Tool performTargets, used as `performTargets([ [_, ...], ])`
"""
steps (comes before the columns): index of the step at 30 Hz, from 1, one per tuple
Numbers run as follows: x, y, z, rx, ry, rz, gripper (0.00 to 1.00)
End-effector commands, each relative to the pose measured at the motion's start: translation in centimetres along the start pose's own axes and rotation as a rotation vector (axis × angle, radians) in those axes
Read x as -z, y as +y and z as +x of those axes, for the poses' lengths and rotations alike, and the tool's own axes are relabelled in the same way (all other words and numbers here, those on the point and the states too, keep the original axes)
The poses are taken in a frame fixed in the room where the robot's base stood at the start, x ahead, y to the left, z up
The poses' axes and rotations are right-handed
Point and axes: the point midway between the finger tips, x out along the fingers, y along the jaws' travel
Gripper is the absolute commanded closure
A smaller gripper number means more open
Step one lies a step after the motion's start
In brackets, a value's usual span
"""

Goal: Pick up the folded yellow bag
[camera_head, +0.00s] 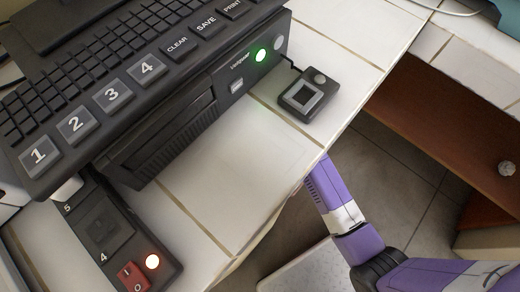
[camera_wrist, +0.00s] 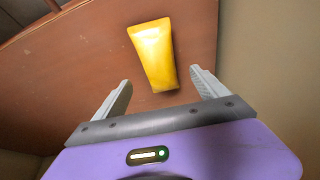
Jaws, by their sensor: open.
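The yellow bag (camera_wrist: 153,55) shows in the wrist view as a smooth, tapered yellow shape, wider at its far end, against a reddish-brown wooden surface (camera_wrist: 85,70). My gripper (camera_wrist: 158,92) is open, with its two pale fingers spread to either side of the bag's near, narrow end. The jaws hold nothing, and I cannot tell how far the bag is from the fingertips. In the head view my purple arm reaches down past the counter edge at the lower right; the bag and the gripper's fingers do not show there.
A white tiled counter (camera_head: 245,150) holds a black keyed machine (camera_head: 120,85), a small black device (camera_head: 309,95) and a switch box with a red switch (camera_head: 133,275). A brown wooden panel with a round knob (camera_head: 507,168) is at the right. Tiled floor (camera_head: 385,185) shows below the counter.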

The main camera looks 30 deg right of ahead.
Motion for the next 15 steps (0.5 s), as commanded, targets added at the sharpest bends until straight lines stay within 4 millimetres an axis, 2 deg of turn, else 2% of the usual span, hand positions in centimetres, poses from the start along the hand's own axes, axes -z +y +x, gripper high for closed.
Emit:
performTargets([
  [3,-0.2,0.0,2.4,0.001,-0.003,0.000,0.17],
  [7,-0.2,0.0,4.2,0.001,-0.002,-0.001,0.17],
  [15,-0.1,0.0,5.0,0.000,0.000,-0.001,0.17],
])
